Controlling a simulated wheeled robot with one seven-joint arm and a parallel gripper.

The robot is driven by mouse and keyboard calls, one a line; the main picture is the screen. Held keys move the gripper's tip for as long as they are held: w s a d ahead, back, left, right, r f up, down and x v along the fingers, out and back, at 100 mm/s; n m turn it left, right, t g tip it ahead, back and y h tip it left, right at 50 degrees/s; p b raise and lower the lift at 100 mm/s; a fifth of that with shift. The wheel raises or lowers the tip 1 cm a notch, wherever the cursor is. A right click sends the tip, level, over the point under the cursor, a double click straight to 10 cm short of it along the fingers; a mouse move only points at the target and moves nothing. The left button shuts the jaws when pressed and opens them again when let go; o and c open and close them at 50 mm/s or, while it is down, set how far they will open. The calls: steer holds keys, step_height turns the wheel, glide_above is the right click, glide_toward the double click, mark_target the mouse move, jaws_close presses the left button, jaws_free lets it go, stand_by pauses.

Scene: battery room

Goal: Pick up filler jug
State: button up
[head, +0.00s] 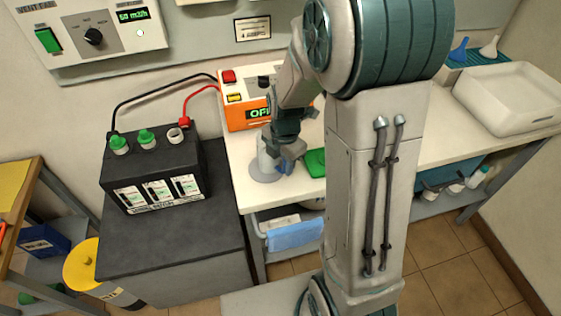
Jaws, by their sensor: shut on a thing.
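The filler jug (265,162), a pale grey vessel with a wide round base, is upright at the left front of the white bench, in front of the orange charger. My gripper (285,156) reaches down at the jug's right side and is shut on it. The fingers and wrist cover part of the jug, so the exact grip is hard to see. Whether the base touches the bench or is just above it, I cannot tell.
The orange charger (240,112) stands behind the jug, with leads to a black battery (155,172) on the left. A green item (315,162) lies right of my gripper. A white sink (510,95) is at the far right. My arm hides the bench's middle.

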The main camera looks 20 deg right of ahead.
steer(key=shift+r, duration=0.65)
steer(key=s+d+r+b, duration=0.2)
steer(key=s+d+r, duration=0.1)
steer(key=d+r, duration=0.6)
steer(key=shift+d, duration=1.1)
steer(key=shift+r, duration=0.1)
stand_by(1.9)
